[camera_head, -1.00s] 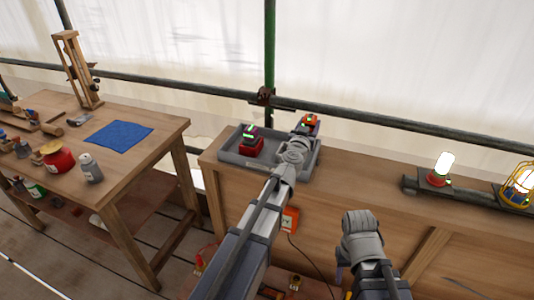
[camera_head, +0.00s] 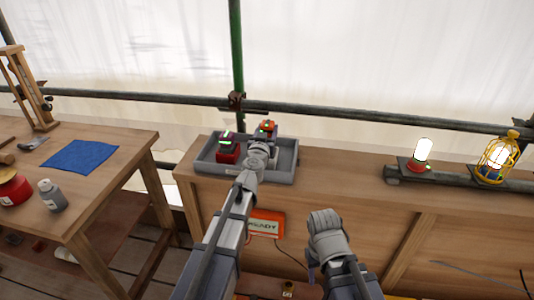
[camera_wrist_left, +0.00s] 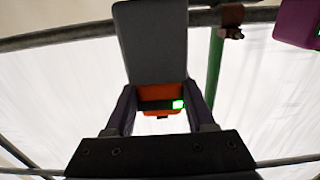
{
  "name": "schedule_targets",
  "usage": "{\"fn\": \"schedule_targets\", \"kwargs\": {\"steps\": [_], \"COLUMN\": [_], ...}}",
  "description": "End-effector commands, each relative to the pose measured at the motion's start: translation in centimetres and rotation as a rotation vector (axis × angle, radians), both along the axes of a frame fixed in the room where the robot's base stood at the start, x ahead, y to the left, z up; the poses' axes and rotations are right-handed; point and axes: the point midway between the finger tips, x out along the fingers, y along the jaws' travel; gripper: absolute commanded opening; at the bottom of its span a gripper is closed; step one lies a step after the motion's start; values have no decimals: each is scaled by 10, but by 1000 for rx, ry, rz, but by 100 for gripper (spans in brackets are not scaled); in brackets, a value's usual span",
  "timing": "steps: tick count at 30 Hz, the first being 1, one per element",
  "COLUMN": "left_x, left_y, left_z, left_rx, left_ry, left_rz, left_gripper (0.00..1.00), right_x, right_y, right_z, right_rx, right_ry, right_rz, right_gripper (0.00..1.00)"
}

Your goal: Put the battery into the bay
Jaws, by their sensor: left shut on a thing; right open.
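My left gripper (camera_head: 263,138) is over the right part of a grey tray (camera_head: 281,178) on the bench. It is shut on an orange and black battery (camera_head: 267,126) with a small green light. In the left wrist view the battery (camera_wrist_left: 158,92) sits between the two fingers, with a flat grey slab above it. A second battery, purple with a green light (camera_head: 227,138), stands in a red holder (camera_head: 227,155) at the tray's left. My right gripper (camera_head: 313,262) is open, low in front of the bench, its fingertips mostly hidden. I cannot tell which opening is the bay.
An orange box (camera_head: 266,223) with partly hidden lettering is on the bench front. A lit lamp (camera_head: 423,152) and a yellow caged lamp (camera_head: 497,158) stand at the right. A side table (camera_head: 115,150) with a blue cloth (camera_head: 79,157) is at the left. The bench middle is clear.

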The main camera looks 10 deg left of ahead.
Motion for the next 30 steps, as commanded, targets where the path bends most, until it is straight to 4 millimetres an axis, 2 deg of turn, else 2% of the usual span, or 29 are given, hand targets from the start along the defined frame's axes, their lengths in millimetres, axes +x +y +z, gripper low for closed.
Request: {"fn": "schedule_targets", "kwargs": {"steps": [1,3,11,21,30], "left_x": [0,0,0,0,0], "left_y": [0,0,0,0,0], "left_z": [-16,-23,-25,-61,-60], "left_rx": [-2,-1,0,-1,0], "left_ry": [0,0,1,1,2], "left_rz": [0,0,0,0,0], "left_gripper": [0,0,0,0,0], "right_x": [0,0,0,0,0], "right_y": [0,0,0,0,0], "right_z": [-16,-23,-25,-61,-59], "right_rx": [0,0,0,0,0], "right_ry": [0,0,0,0,0], "right_rz": [0,0,0,0,0], "right_gripper": [50,50,50,50,50]}}
